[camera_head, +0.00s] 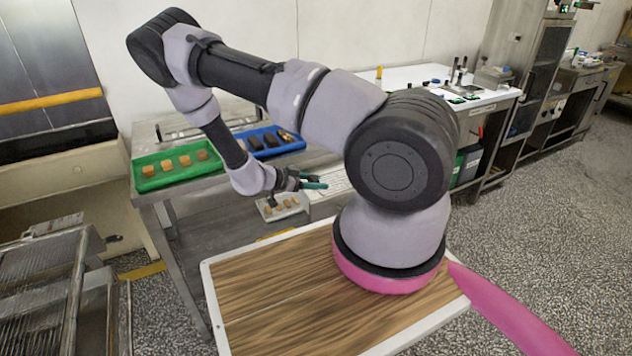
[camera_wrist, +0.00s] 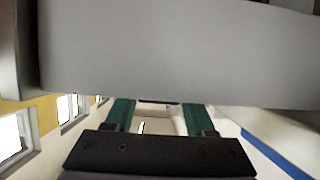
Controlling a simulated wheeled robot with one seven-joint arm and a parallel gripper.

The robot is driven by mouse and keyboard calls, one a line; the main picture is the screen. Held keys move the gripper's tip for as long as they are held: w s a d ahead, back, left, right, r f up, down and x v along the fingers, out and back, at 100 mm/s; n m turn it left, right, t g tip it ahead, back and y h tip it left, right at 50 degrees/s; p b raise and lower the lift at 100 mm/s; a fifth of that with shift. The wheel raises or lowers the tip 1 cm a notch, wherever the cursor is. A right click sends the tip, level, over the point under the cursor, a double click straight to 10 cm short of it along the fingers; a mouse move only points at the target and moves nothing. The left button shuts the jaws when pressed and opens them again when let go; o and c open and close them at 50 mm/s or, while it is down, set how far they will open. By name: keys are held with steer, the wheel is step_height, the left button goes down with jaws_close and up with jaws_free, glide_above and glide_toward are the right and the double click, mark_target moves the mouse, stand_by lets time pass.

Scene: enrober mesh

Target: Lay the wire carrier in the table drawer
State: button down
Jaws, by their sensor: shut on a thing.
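My gripper (camera_head: 315,184) has teal fingers and is beside the near edge of the metal table (camera_head: 190,184), pointing right. In the wrist view, the fingers (camera_wrist: 158,117) are spread apart and reach up to a large smooth grey panel that hides their tips. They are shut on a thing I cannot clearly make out. A pale, lined flat piece (camera_head: 334,181) lies just beyond the fingers; I cannot tell whether it is the wire carrier. A small grey tray (camera_head: 262,214) with several tan pieces is just below the gripper. I cannot make out a drawer for certain.
A green tray (camera_head: 149,183) with tan blocks and a blue tray (camera_head: 258,156) with dark blocks stand on the metal table. A white-topped bench (camera_head: 405,77) is behind. A wire rack (camera_head: 40,275) stands at left. Speckled floor (camera_head: 560,215) is open at right.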

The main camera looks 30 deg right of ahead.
steer(key=shift+f, duration=0.45)
steer(key=shift+c, duration=1.2)
jaws_free()
